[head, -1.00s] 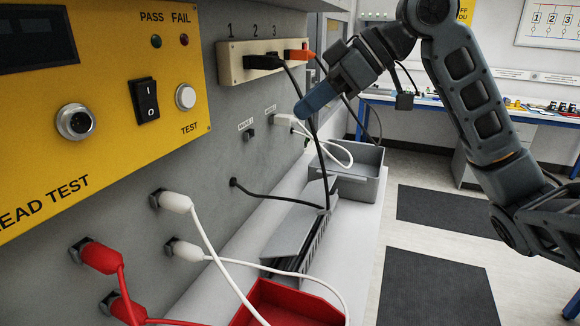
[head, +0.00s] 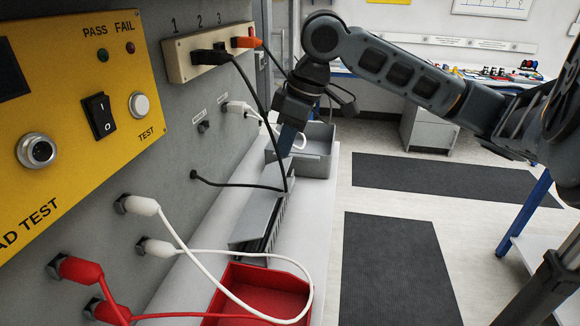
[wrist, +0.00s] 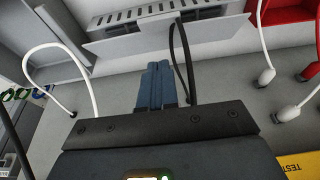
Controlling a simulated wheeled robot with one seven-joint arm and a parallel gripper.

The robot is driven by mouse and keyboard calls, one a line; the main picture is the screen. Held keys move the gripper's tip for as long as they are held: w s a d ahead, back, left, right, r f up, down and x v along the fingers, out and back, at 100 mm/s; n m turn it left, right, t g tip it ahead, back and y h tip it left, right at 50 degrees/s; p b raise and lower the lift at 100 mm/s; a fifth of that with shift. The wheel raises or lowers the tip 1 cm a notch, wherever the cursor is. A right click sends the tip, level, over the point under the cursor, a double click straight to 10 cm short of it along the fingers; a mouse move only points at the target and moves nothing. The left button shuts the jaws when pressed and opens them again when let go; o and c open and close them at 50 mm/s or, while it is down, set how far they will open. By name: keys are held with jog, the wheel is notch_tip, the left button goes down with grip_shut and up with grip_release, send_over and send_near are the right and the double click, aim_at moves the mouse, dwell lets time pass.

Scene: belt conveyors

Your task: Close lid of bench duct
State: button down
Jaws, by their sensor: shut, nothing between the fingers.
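The bench duct (head: 277,222) is a grey slotted channel on the bench by the grey panel. Its lid (head: 251,224) is a plain grey strip tilted open along the panel side. In the wrist view the duct's slotted wall (wrist: 125,17) is at the top, with the lid (wrist: 200,35) as a flat strip below it. My gripper (head: 285,155) has blue fingers pointing down, above the duct's far end. In the wrist view its fingers (wrist: 157,68) are together and empty, just short of the lid's edge; I cannot tell whether they touch it.
A black cable (head: 250,90) drops from the power strip (head: 205,57) to the duct's far end, close to my fingers. A grey bin (head: 315,165) stands beyond the duct and a red bin (head: 265,285) in front. White leads (head: 195,240) hang from the panel.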

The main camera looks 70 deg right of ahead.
aim_at(285, 184)
jog(key=shift+s+d+f+p, duration=0.1)
jog(key=shift+s+f+p, duration=0.15)
jog(key=shift+f, duration=1.25)
jog(key=shift+s+f+p, duration=0.1)
jog(key=shift+s+f, duration=0.2)
jog(key=shift+f, duration=1.2)
jog(key=shift+f, duration=0.15)
